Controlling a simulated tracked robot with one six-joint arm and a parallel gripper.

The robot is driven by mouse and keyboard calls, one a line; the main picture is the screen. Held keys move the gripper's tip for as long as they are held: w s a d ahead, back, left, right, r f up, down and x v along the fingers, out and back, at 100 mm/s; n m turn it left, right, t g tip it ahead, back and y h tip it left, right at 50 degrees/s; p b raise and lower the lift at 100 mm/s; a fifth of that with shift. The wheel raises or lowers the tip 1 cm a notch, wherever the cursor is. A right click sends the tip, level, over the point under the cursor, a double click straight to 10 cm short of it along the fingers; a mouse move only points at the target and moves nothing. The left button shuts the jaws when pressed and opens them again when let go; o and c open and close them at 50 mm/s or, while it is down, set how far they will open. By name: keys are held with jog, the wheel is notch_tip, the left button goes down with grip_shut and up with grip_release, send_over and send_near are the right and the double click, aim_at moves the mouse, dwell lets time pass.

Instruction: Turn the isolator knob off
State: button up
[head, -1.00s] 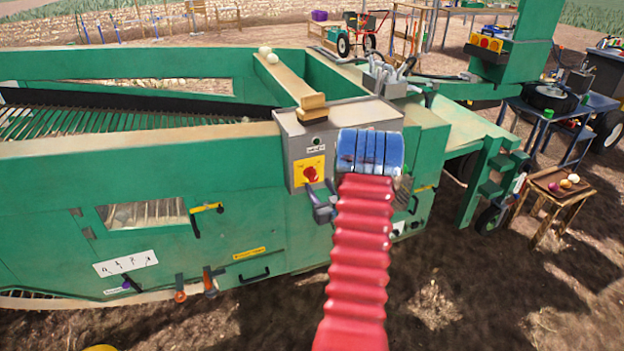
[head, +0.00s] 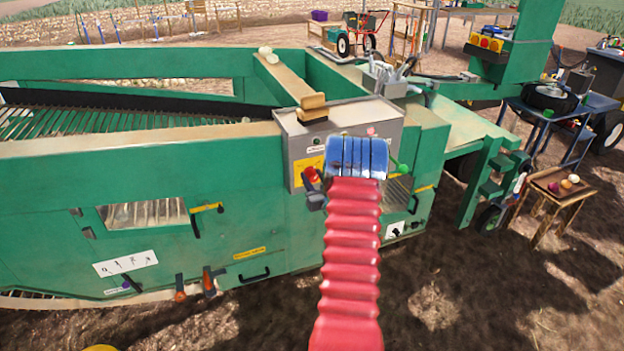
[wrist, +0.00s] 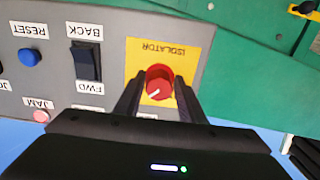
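The red isolator knob (wrist: 159,83) sits on a yellow plate (wrist: 190,58) marked ISOLATOR on the grey control box. In the wrist view the two dark fingers of my gripper (wrist: 159,86) stand on either side of the knob, with the knob between their tips. Small gaps seem to show beside it, and firm contact cannot be made out. A white mark on the knob points down and left in the wrist view. In the head view my gripper (head: 314,190) is in front of the box (head: 359,113), and the knob (head: 310,174) is partly covered.
A black BACK/FWD switch (wrist: 86,61) and a blue RESET button (wrist: 30,57) are beside the yellow plate. A pink JAM lamp (wrist: 41,116) is near my gripper's left side in the wrist view. The green machine wall (wrist: 260,70) lies to the right.

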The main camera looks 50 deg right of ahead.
jog(key=c, duration=0.7)
jog(key=shift+a, duration=0.1)
jog(key=shift+c, duration=0.2)
jog(key=shift+n, duration=0.4)
jog(key=n, duration=0.3)
jog(key=shift+w, duration=0.1)
jog(key=n, duration=0.9)
jog(key=shift+w+a, duration=0.1)
jog(key=n, duration=0.5)
jog(key=shift+f, duration=0.15)
jog(key=shift+n, duration=0.3)
